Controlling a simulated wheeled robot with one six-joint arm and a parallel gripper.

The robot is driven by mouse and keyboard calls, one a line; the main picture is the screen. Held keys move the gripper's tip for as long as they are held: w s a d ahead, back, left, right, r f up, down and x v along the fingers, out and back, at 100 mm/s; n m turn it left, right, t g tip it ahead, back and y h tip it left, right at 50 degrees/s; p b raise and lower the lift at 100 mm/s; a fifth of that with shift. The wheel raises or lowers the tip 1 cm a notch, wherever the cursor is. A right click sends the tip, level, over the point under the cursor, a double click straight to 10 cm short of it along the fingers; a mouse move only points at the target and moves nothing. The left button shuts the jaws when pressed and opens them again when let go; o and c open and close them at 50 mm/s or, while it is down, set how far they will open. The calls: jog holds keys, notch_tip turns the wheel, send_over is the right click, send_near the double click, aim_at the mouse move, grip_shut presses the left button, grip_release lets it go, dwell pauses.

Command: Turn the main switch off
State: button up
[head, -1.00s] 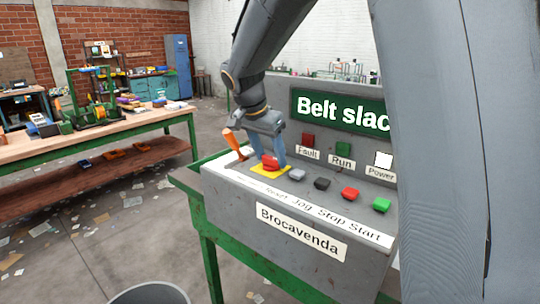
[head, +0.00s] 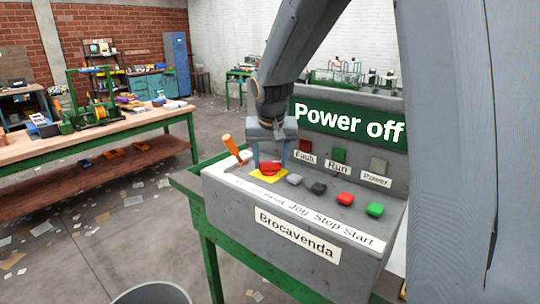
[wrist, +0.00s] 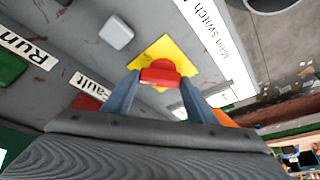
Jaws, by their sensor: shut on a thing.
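The main switch (head: 268,168) is a red knob on a yellow plate on the sloping grey control panel. It also shows in the wrist view (wrist: 160,74), beside the printed words "Main switch". My gripper (head: 271,160) is shut on the red knob, with one finger on each side of it. The green display (head: 348,121) reads "Power off". The Power lamp (head: 378,165) looks grey and unlit. The fingers hide part of the knob's sides.
An orange-handled lever (head: 231,147) stands just left of the switch. To the right are a grey button (head: 294,180), a black button (head: 318,188), a red button (head: 345,198) and a green button (head: 375,209). A wooden workbench (head: 90,138) stands at the left.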

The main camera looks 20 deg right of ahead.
jog(key=n, duration=0.1)
jog(key=n+y+p, duration=0.1)
jog(key=shift+d+r+n, duration=0.1)
jog(key=shift+d+n, duration=0.1)
jog(key=shift+n, duration=0.2)
jog(key=shift+w+n+y, duration=0.1)
jog(key=shift+n+y, duration=0.3)
jog(key=shift+n, duration=0.4)
jog(key=n+b, duration=0.1)
jog(key=n+y+b, duration=0.1)
jog(key=n+b, duration=0.1)
jog(key=shift+w+d+f, duration=0.1)
jog(key=shift+f, duration=0.1)
jog(key=shift+r+n+y+b, duration=0.1)
jog(key=shift+n+y+b, duration=0.3)
jog(key=shift+n+b, duration=0.7)
jog(key=shift+n+g, duration=0.3)
jog(key=o, duration=1.1)
jog(key=shift+c, duration=0.2)
jog(key=shift+r, duration=0.1)
